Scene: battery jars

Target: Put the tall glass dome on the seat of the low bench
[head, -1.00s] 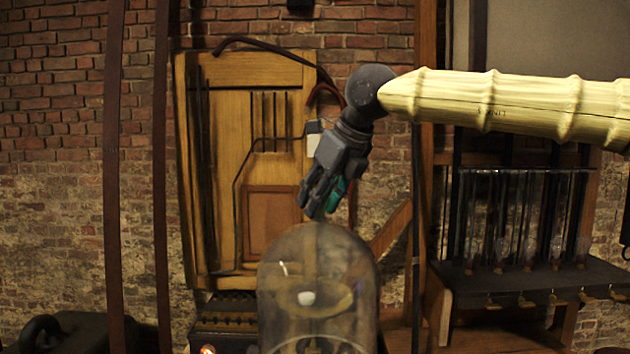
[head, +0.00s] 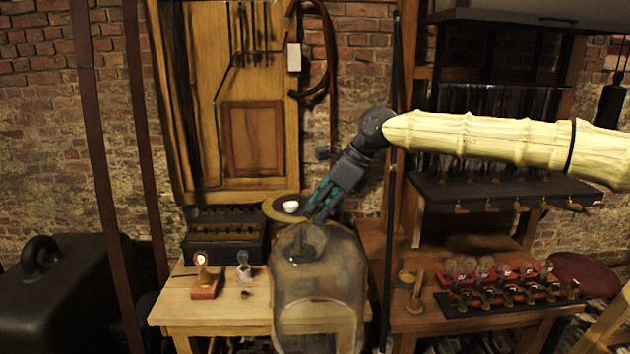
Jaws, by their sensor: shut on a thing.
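The tall glass dome (head: 345,270) is clear, with a rounded top, and hangs from my gripper (head: 314,222) in the middle of the head view. My gripper is shut on the top of the dome and points down and to the left. The dome overlaps the right part of a wooden table behind it. Its lower edge is near the bottom of the picture. I cannot make out a low bench or its seat for certain.
The wooden table (head: 180,312) holds a lit bulb on a block (head: 203,272) and a dark battery box (head: 225,236). At right, a wooden stand (head: 440,322) carries several bulbs. A black case (head: 65,295) stands at left, beside brown straps (head: 100,160).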

